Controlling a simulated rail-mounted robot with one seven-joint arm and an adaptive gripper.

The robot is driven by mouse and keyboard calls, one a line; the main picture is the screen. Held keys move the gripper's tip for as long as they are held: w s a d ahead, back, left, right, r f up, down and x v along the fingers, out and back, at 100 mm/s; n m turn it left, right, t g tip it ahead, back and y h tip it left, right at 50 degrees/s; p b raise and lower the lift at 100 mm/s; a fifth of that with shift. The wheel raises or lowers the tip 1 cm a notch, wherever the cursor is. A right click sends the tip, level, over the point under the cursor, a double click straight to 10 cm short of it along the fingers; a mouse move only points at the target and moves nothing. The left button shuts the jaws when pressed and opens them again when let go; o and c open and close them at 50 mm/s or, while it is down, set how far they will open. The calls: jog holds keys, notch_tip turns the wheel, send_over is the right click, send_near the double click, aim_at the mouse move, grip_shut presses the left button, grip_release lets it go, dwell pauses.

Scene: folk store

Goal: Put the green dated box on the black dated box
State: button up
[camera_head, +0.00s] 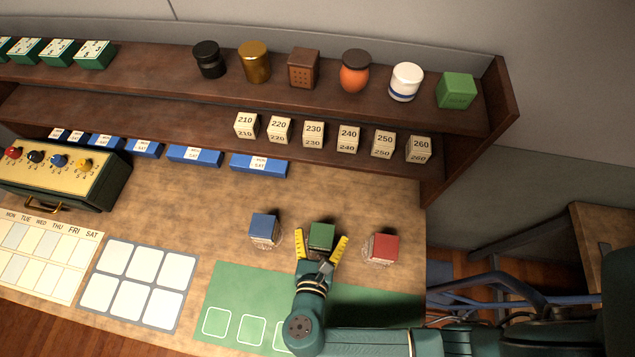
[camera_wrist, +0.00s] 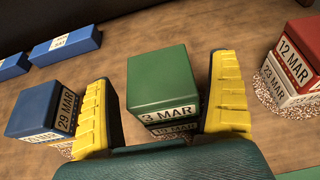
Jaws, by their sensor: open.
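I cannot make out a black dated box in either view.
The blue box (camera_head: 264,227) is to the left and the red box (camera_head: 384,247) to the right, both close by. A green mat (camera_head: 222,290) lies in front. Behind, shelves hold number blocks (camera_head: 314,133) and jars. A control box (camera_head: 70,175) stands far left.

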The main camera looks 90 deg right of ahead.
jog(key=p+v, duration=0.4)
jog(key=v, duration=0.7)
jog(key=shift+a+p, duration=0.15)
jog(key=shift+p, duration=0.2)
